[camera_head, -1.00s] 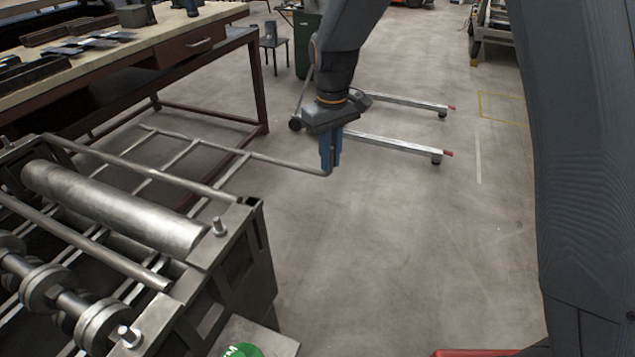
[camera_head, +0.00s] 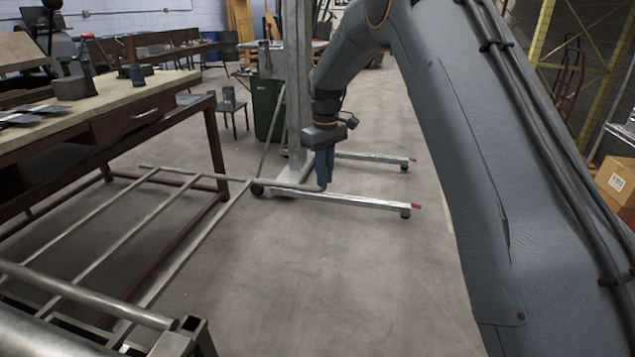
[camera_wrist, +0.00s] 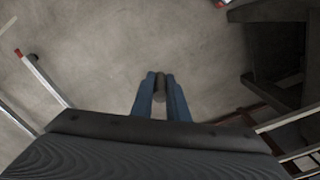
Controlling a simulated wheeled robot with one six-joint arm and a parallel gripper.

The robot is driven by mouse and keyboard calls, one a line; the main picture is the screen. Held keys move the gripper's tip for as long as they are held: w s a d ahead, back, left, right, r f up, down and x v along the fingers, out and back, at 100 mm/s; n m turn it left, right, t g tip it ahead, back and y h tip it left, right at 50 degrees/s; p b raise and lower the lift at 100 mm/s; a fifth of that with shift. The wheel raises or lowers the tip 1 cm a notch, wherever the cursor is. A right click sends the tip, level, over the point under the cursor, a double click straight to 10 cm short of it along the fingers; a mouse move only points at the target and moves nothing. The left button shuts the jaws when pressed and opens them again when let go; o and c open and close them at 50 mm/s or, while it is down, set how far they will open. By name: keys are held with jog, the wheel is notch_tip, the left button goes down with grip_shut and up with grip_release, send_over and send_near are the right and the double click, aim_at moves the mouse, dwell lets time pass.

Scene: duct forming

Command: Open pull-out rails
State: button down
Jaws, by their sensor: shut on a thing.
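The pull-out rails (camera_head: 130,232) form a grey metal ladder-like frame that extends from the forming machine (camera_head: 180,345) at the lower left out over the floor. My gripper (camera_head: 324,186) has blue fingers and points down at the right end of the frame's far bar (camera_head: 285,186). It is shut on that bar end. In the wrist view my gripper (camera_wrist: 160,92) has the dark round end of the bar (camera_wrist: 160,88) between its two blue fingers. Most of the machine is outside the head view.
A workbench (camera_head: 110,115) with a drawer stands at the left, its red-brown legs close to the rails. A lift stand with wheeled legs (camera_head: 365,201) is just behind my gripper. A cardboard box (camera_head: 617,183) is at the right. The floor in the middle is clear.

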jog(key=shift+w+d+r, duration=0.15)
jog(key=shift+w, duration=0.35)
jog(key=c, duration=1.7)
grip_release()
jog(key=shift+w+d, duration=0.1)
jog(key=shift+w, duration=0.05)
jog(key=shift+c, duration=0.2)
notch_tip(320, 180, up, 8)
jog(key=b, duration=0.2)
jog(key=shift+f, duration=0.2)
jog(key=s+d+f+m, duration=0.2)
jog(key=s+d+f, duration=0.1)
jog(key=s, duration=0.9)
jog(key=s+d+f+m, duration=0.3)
jog(key=s+d+f, duration=0.1)
jog(key=s, duration=0.9)
jog(key=s+d+f+m, duration=0.2)
jog(key=s+d+f, duration=0.2)
jog(key=s, duration=0.9)
jog(key=shift+m, duration=0.3)
